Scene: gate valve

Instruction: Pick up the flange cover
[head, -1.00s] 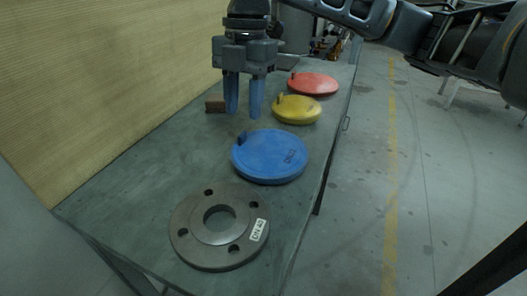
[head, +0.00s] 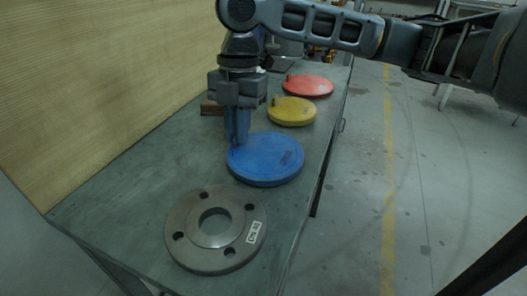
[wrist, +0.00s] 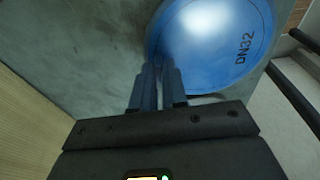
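The blue flange cover (head: 270,160) lies flat on the grey table, a round disc. It also shows in the wrist view (wrist: 215,40), marked DN32. My gripper (head: 238,142) points down at its left rim, where its small upright tab stands. The two fingers (wrist: 158,85) are close together with a narrow gap; the tab is hidden between them, and they appear shut on it. A yellow cover (head: 292,112) and a red cover (head: 308,87) lie behind it. A grey metal flange (head: 190,245) with bolt holes and a white label lies in front.
The table (head: 130,185) is bare on the left, beside a beige ribbed wall (head: 110,75). A small brown block (head: 211,108) sits behind my gripper. The table's right edge drops to a grey floor with a yellow line (head: 389,180).

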